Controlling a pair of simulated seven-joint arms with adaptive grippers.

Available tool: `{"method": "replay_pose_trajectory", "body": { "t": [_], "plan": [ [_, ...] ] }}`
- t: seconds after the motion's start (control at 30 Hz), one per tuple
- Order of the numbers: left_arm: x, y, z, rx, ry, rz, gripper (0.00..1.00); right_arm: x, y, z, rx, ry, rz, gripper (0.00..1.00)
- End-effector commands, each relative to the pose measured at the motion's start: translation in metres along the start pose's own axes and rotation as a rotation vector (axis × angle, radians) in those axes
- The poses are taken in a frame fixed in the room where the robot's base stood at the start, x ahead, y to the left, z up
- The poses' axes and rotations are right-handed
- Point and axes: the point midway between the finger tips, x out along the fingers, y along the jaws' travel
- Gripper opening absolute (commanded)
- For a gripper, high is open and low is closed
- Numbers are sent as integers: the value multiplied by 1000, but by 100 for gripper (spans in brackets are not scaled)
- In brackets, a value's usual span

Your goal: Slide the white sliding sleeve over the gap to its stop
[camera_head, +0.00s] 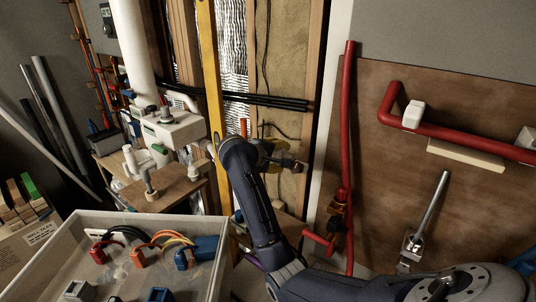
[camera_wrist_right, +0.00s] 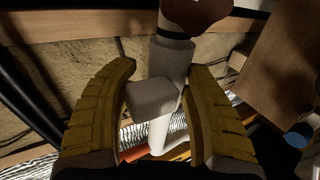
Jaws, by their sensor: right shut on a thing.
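My right gripper (camera_head: 279,152) is in front of the open wall bay in the head view, with its yellow fingers partly hidden by its own wrist. In the right wrist view its two curved yellow fingers (camera_wrist_right: 161,85) stand on either side of a pale, blocky piece (camera_wrist_right: 152,97), which I take to be the white sliding sleeve. A white pipe (camera_wrist_right: 160,134) runs below this piece, and a pale cylindrical part (camera_wrist_right: 171,57) continues above it. A dark reddish-brown end (camera_wrist_right: 196,13) tops that part. The gap and the stop cannot be made out. My left gripper is not in view.
A white box-shaped unit (camera_head: 171,128) with pipe fittings stands left of my right wrist. A grey bin (camera_head: 57,250) with connectors is at the front left. A red pipe (camera_head: 345,120) runs down the brown board on the right. A yellow level (camera_head: 209,65) stands upright behind.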

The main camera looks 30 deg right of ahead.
Motion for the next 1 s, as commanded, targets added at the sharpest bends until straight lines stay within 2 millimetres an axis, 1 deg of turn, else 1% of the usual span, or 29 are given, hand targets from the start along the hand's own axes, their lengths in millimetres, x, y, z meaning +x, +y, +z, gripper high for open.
{"method": "replay_pose_trajectory", "body": {
  "t": [0.03, 1.0],
  "plan": [
    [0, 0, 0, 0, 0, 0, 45, 1, 8, 4, 4, -10, 18, 14],
    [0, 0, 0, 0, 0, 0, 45, 1, 8, 10, 5, -10, 18, 14]
  ]
}}
